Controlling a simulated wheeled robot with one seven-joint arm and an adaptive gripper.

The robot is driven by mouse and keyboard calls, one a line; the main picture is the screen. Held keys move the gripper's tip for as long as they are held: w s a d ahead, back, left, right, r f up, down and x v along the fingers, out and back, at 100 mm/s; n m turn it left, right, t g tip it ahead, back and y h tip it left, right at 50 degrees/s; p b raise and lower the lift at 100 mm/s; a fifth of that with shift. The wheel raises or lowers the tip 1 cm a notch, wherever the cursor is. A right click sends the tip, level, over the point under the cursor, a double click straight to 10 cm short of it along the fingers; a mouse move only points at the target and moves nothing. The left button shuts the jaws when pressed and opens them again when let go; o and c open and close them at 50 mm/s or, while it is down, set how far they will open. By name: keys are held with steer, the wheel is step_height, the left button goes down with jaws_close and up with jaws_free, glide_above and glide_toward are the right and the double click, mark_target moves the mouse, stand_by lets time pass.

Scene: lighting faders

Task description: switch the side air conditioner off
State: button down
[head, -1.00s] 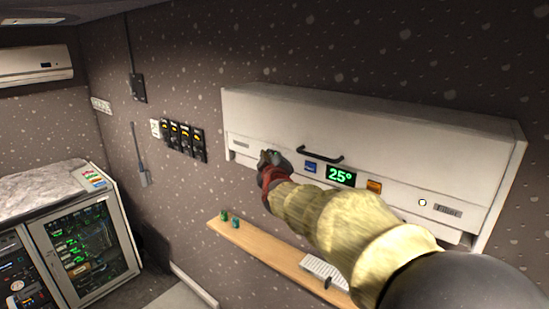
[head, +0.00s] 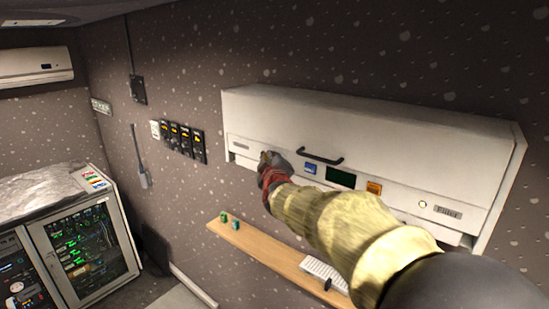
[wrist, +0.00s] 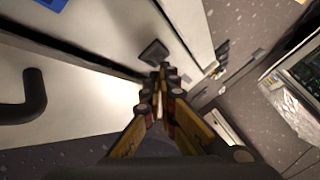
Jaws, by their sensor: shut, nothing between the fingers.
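The side air conditioner (head: 370,115) is a long white box on the right wall. Its display (head: 340,177) is dark, with no digits showing. A black handle (head: 320,156), a blue panel (head: 310,168) and an orange panel (head: 374,187) are on its front. My gripper (head: 265,157) is shut and empty at the front's left part, left of the handle. In the wrist view my fingertips (wrist: 162,72) are close to a dark square switch (wrist: 153,52) on the white front. I cannot tell whether they touch it. The handle (wrist: 25,100) is at the left there.
Another white air conditioner (head: 36,64) hangs at the upper left. A row of dark wall switches (head: 180,138) is left of the side unit. A wooden shelf (head: 265,248) with small green items and a keyboard is below. A rack cabinet (head: 85,240) stands at left.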

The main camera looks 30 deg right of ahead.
steer(key=s+a+p, duration=0.2)
steer(key=a+p, duration=0.2)
steer(key=a, duration=0.1)
steer(key=shift+a, duration=0.4)
stand_by(0.7)
